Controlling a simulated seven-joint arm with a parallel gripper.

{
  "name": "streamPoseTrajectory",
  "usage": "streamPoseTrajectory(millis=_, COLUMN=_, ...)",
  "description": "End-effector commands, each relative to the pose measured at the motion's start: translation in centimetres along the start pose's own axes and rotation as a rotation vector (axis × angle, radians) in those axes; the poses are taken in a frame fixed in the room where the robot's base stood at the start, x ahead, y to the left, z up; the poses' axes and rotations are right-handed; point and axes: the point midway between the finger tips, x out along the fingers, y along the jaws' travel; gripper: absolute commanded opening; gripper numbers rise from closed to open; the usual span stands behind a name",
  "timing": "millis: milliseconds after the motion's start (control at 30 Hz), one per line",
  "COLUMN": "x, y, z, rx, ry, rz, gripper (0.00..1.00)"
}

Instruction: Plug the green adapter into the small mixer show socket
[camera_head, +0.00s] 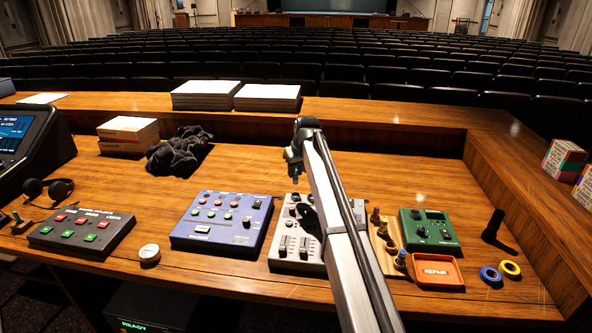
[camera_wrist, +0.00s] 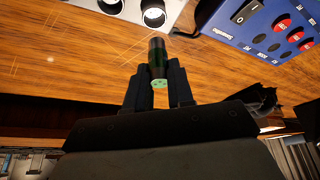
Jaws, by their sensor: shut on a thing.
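The green adapter (camera_wrist: 157,60) is a dark cylinder with a green band and a green end face. My gripper (camera_wrist: 158,88) is shut on it in the wrist view, and its dark far end points toward a grey panel. That panel belongs to the grey mixer (camera_head: 290,248), which has faders and knobs. Two round silver-rimmed sockets (camera_wrist: 154,14) show on it; the panel is cut off by the frame. The adapter's tip looks apart from the sockets. In the head view my gripper (camera_head: 295,168) is behind the mixer, and my arm covers the mixer's right part.
A blue box (camera_head: 222,219) stands left of the mixer; its edge also shows in the wrist view (camera_wrist: 262,22). A green box (camera_head: 430,231), a wooden strip with coloured plugs, and an orange repair tray (camera_head: 436,272) lie right. Bare desk lies behind the mixer.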

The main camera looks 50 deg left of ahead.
Motion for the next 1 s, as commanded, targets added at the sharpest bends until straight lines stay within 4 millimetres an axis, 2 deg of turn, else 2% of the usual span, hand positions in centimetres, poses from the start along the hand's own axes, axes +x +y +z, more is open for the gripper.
streamPoseTrajectory(millis=500, x=3.9, y=0.0, z=1.7, rx=0.0, ry=0.0, rz=0.0, gripper=0.0)
streamPoseTrajectory(millis=1000, x=4.5, y=0.0, z=1.9, rx=0.0, ry=0.0, rz=0.0, gripper=0.0)
